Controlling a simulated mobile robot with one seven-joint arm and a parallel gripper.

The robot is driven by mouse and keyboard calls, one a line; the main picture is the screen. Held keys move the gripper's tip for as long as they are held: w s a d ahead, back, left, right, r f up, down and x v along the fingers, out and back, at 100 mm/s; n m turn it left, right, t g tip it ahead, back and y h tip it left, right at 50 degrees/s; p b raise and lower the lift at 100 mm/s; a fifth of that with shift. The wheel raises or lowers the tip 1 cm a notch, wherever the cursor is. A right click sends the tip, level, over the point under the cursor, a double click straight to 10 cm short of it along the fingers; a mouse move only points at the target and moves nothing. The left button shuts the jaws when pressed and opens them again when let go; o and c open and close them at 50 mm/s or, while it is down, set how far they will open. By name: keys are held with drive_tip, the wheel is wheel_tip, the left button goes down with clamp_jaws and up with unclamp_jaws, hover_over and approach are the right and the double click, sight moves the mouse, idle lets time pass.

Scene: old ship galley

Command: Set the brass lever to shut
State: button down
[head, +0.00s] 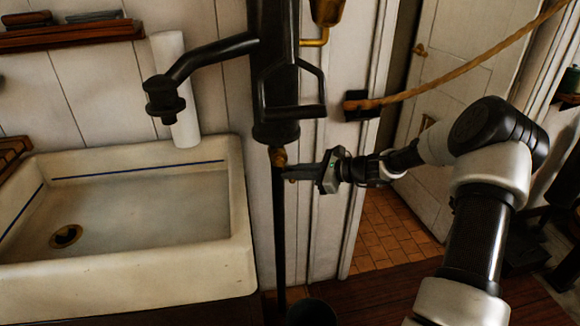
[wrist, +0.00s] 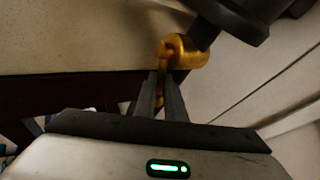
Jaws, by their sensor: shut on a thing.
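The brass lever and its valve (head: 278,157) sit on the thin black pipe just below the black pump body (head: 276,90), right of the sink. In the wrist view the brass valve (wrist: 184,52) shows at the top, with a short brass lever (wrist: 160,92) reaching down between my fingers. My gripper (head: 288,172) comes in from the right at the valve's height; it also shows in the wrist view (wrist: 161,88). Its fingers are shut on the lever. Most of the lever is hidden by the fingers, so its exact angle is hard to tell.
A white sink (head: 130,270) stands to the left, under the black spout (head: 205,60). A rope (head: 460,70) hangs across the upper right from a black bracket. A white door (head: 460,110) stands behind my arm.

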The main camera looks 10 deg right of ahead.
drive_tip(key=r+n+h+p, duration=0.1)
drive_tip(key=h+p, duration=0.1)
drive_tip(key=d+r+n+g+h+p, duration=0.1)
drive_tip(key=h+p, duration=0.1)
drive_tip(key=h, duration=0.1)
drive_tip(key=r+n+h+p, duration=0.1)
drive_tip(key=r+h+p, duration=0.1)
drive_tip(key=shift+d+g+h, duration=0.2)
drive_tip(key=shift+g+h, duration=0.1)
drive_tip(key=shift+h, duration=0.1)
drive_tip(key=shift+p, duration=0.35)
drive_tip(key=c, duration=2.1)
unclamp_jaws()
drive_tip(key=shift+f, duration=0.1)
drive_tip(key=v, duration=0.7)
drive_tip(key=shift+s+r, duration=0.2)
drive_tip(key=shift+r, duration=0.05)
